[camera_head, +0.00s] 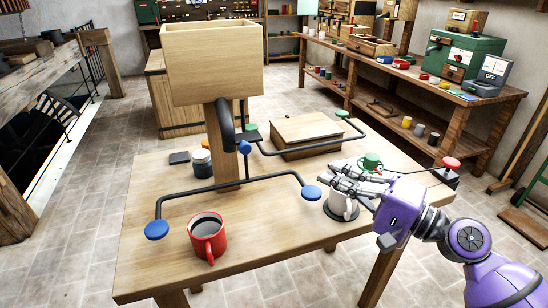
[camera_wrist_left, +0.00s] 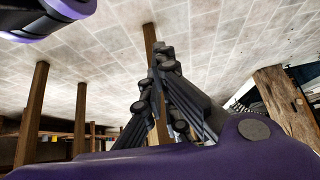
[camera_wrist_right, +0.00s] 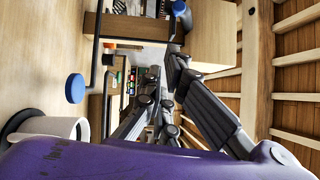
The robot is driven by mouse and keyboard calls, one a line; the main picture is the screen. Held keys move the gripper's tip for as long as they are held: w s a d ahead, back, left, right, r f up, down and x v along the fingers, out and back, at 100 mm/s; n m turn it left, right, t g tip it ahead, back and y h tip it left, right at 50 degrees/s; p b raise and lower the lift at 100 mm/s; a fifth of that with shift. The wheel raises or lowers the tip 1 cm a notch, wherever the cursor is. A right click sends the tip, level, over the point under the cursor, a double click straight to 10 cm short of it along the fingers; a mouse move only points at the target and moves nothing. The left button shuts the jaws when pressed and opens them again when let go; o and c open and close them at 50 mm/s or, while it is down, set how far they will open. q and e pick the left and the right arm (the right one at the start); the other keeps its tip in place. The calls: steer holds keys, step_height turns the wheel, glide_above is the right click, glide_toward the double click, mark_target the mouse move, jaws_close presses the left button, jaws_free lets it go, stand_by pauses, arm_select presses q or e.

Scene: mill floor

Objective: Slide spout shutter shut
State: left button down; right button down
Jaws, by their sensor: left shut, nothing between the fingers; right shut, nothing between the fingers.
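A wooden hopper (camera_head: 213,65) stands on a post, and a black curved spout (camera_head: 226,122) comes down from it. My right gripper (camera_head: 326,178) is shut and empty, above a white cup (camera_head: 349,207) at the table's right. It also shows in the right wrist view (camera_wrist_right: 172,52). My left gripper (camera_wrist_left: 158,52) is shut and empty over the floor, outside the head view.
Black rods with blue end knobs (camera_head: 157,229) (camera_head: 311,192) cross the wooden table. A red mug (camera_head: 207,240) stands at the front, a green mug (camera_head: 371,162) behind my right gripper. A lidded wooden box (camera_head: 306,130) and a dark-lidded jar (camera_head: 202,163) stand farther back. The front middle is clear.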

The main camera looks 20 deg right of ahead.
mark_target(244, 146)
arm_select(q)
steer(key=shift+w+r, duration=0.15)
steer(key=shift+w, duration=0.15)
arm_select(e)
steer(key=shift+r, duration=0.55)
arm_select(q)
steer(key=shift+s, duration=0.1)
